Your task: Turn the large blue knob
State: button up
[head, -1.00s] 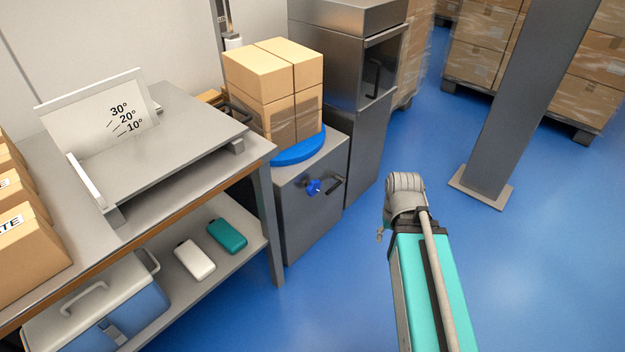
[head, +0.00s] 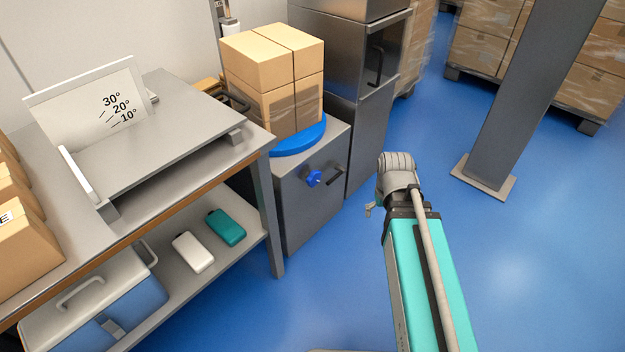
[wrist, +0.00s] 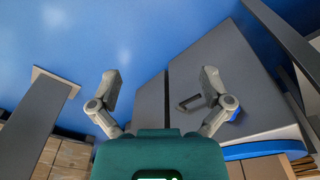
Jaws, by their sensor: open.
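The large blue knob (head: 314,179) sits on the front of a grey cabinet (head: 300,215), left of a dark handle (head: 334,175). My gripper (head: 370,208) is right of the knob and apart from it in the head view; only a small part shows past my arm. In the wrist view my gripper (wrist: 160,76) is open, its two fingers wide apart with nothing between them touching. There the handle (wrist: 189,104) shows between the fingers, and the knob (wrist: 236,115) is partly hidden behind the right finger.
Cartons (head: 275,75) stand on a blue disc (head: 300,139) atop the cabinet. A workbench (head: 265,190) with a lower shelf is at left. A grey column (head: 520,110) stands at right. The blue floor (head: 500,260) around my arm is clear.

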jog(key=w+a+n+t+b, duration=0.1)
jog(key=w+a+n+t, duration=0.3)
jog(key=w+a, duration=0.6)
jog(key=n+t+y, duration=0.1)
jog(key=n, duration=0.5)
send_near(314, 177)
jog(key=shift+s+r+b, duration=0.25)
jog(key=shift+r+b, duration=0.15)
jog(key=shift+b, duration=0.05)
jog(key=shift+w+f, duration=0.1)
jog(key=shift+f, duration=0.05)
jog(key=b+x, duration=1.1)
jog(key=x, duration=0.2)
jog(key=shift+w+f+b, duration=0.15)
jog(key=shift+w+b, duration=0.1)
jog(key=shift+b, duration=0.15)
jog(key=c, duration=0.8)
jog(key=shift+o, duration=0.2)
